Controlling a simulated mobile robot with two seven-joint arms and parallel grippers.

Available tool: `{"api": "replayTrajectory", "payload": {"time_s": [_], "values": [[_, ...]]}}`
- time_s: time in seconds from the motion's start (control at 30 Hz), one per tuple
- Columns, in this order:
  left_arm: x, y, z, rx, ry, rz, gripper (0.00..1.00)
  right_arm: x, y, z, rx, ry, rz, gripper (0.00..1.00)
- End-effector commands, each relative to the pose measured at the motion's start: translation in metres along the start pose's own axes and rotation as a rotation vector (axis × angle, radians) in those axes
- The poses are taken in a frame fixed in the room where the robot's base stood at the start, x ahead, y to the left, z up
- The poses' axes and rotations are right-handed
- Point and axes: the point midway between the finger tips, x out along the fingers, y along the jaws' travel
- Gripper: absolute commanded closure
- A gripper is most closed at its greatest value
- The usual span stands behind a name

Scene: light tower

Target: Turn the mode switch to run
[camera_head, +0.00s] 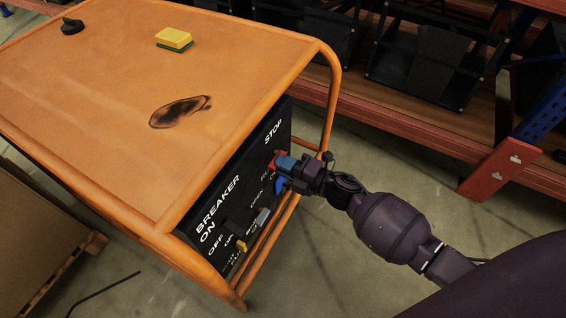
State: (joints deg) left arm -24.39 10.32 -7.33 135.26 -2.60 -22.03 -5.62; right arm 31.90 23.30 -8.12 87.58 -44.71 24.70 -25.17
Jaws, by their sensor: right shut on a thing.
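The orange-framed machine has a black control panel (216,205) on its side, with white labels including BREAKER, ON, OFF and STOP. My right gripper (282,174) is at the panel's upper right end, below the STOP label, its blue fingertips shut on a control there. That control appears to be the mode switch; the fingers hide it, so its setting cannot be read. A red part (275,158) shows beside the fingertips. A grey lever (262,217) and a yellow-tipped control (241,245) sit lower on the panel, clear of the gripper. My left gripper is out of view.
The machine's orange top (110,90) carries a yellow and green sponge (173,39), a black knob-like piece (72,26) and a dark scorch mark (180,111). An orange tube frame (334,90) borders the panel. Shelving with black crates (430,60) stands behind. A pallet (85,250) is at lower left.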

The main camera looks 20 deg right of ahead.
Motion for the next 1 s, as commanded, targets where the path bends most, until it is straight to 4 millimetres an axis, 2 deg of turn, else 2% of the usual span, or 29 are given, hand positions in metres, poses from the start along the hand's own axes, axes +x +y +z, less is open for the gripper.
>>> {"api": "replayTrajectory", "payload": {"time_s": [0.23,0.7,0.73,0.87,0.9,1.0], "values": [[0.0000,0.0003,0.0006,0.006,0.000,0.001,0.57,-0.0006,-0.0029,0.0004,-0.064,-0.001,-0.001,1.00],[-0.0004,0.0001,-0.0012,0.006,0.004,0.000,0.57,-0.0005,-0.0027,0.0007,-0.080,-0.001,-0.002,1.00],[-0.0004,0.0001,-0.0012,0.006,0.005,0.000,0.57,-0.0005,-0.0027,0.0007,-0.080,-0.001,-0.002,0.86],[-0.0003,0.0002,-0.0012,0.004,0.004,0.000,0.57,-0.0005,-0.0026,0.0006,-0.079,-0.001,-0.001,0.66],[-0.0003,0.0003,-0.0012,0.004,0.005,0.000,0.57,-0.0004,-0.0025,0.0006,-0.078,-0.001,-0.001,0.62],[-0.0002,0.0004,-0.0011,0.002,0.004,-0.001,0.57,-0.0003,-0.0024,0.0004,-0.078,-0.001,-0.001,0.62]]}}
